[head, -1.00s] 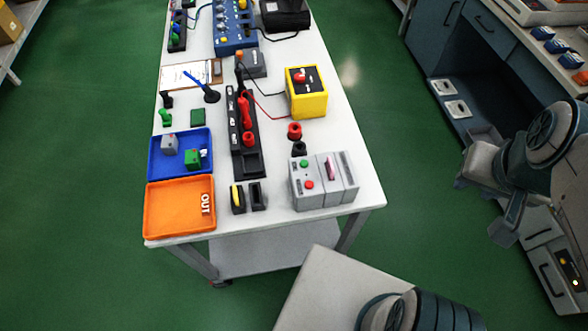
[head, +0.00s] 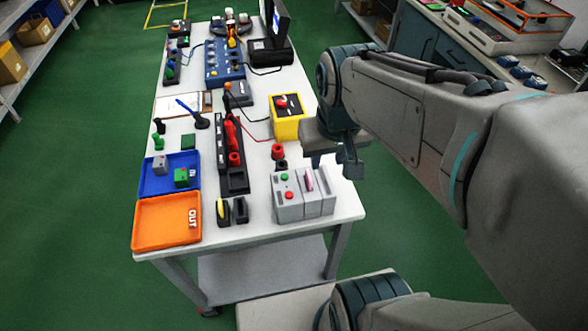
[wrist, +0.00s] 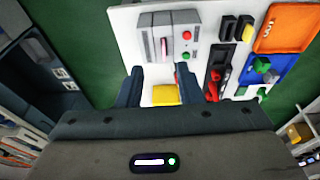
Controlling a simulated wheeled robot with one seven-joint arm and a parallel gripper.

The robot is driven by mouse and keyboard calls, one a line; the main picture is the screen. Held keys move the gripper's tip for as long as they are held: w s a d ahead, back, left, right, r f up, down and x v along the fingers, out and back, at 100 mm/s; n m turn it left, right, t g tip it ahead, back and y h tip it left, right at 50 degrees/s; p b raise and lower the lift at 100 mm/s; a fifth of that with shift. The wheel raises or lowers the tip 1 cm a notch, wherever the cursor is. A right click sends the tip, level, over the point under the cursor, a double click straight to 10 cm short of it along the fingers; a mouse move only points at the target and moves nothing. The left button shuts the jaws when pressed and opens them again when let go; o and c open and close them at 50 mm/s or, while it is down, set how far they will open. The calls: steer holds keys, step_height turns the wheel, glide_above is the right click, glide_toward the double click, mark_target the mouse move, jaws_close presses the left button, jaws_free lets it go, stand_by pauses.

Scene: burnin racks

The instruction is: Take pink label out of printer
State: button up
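The printer (head: 290,207) is a light grey box with green and red buttons, near the front right corner of the white table. The pink label (head: 309,180) stands upright out of a slot in its top. The wrist view also shows the printer (wrist: 175,33) and the label (wrist: 164,47) beyond my fingertips. My gripper (head: 335,170) is above the table's right edge, up and to the right of the printer in the head view. In the wrist view my gripper (wrist: 158,72) has its two fingers apart with nothing between them. It is apart from the label.
A yellow box (head: 288,122) with a red button stands behind the printer. Red and black round pieces (head: 278,152) sit between them. An orange tray (head: 150,222) marked OUT and a blue tray (head: 150,185) lie at the left. A black strip holder (head: 235,181) is left of the printer.

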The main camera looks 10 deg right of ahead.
steer(key=w+f+g+b, duration=0.2)
steer(key=w+f+g, duration=0.15)
steer(key=w, duration=0.65)
glide_above(309, 174)
steer(key=s, duration=0.1)
steer(key=shift+t, duration=0.35)
step_height(309, 174, down, 10)
steer(key=shift+r+p, duration=0.25)
steer(key=shift+p, duration=0.15)
steer(key=shift+w+f+p, duration=0.25)
steer(key=shift+f, duration=1.05)
steer(key=shift+w+f+p, duration=0.25)
steer(key=shift+f, duration=1.05)
jaws_close()
